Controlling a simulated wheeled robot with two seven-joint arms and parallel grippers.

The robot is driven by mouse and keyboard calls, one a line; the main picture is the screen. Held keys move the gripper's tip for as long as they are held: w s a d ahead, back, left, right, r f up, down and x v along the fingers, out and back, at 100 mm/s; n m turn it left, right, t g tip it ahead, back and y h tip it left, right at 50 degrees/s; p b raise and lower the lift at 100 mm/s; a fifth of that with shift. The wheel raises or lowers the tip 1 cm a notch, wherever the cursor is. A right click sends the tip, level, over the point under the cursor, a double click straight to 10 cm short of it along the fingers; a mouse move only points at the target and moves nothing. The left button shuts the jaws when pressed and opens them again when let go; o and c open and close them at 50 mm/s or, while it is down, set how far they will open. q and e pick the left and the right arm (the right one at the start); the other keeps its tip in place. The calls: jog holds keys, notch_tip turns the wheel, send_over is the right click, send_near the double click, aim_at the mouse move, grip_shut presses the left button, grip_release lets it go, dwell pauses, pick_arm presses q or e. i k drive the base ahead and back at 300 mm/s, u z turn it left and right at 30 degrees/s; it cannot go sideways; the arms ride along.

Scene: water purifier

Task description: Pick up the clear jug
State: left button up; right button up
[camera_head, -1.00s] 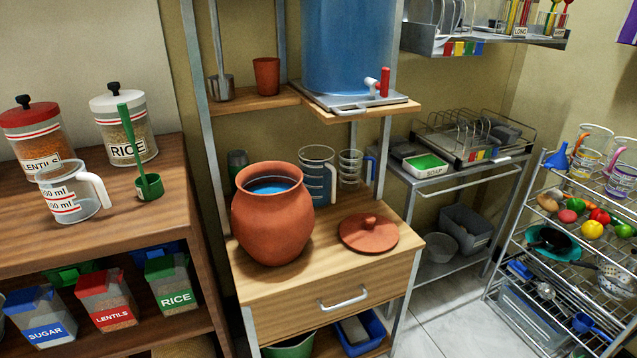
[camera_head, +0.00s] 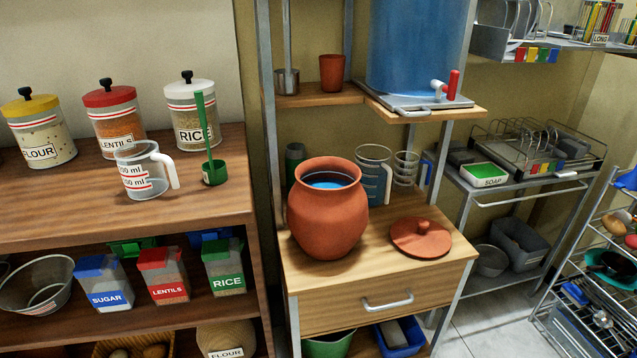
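A clear jug (camera_head: 143,172) with red markings and a white handle stands upright on the wooden shelf top at the left, its handle to the right. It looks empty. Two more see-through jugs stand behind the clay pot: a larger one (camera_head: 373,176) with white markings and a smaller one (camera_head: 405,168) with a blue handle. The larger one is partly hidden by the pot. Neither of my grippers is in view.
A green ladle (camera_head: 213,170) stands right of the red-marked jug. Jars of flour (camera_head: 41,130), lentils (camera_head: 115,122) and rice (camera_head: 192,110) stand behind. The open clay pot (camera_head: 327,218) holds water. Its lid (camera_head: 420,238) lies beside it. Bare wood lies before the red-marked jug.

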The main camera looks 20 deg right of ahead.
aim_at(373, 161)
jog(key=u, duration=1.15)
jog(key=k, duration=0.85)
jog(key=z, duration=0.95)
jog(key=i, duration=0.45)
jog(key=z, duration=0.05)
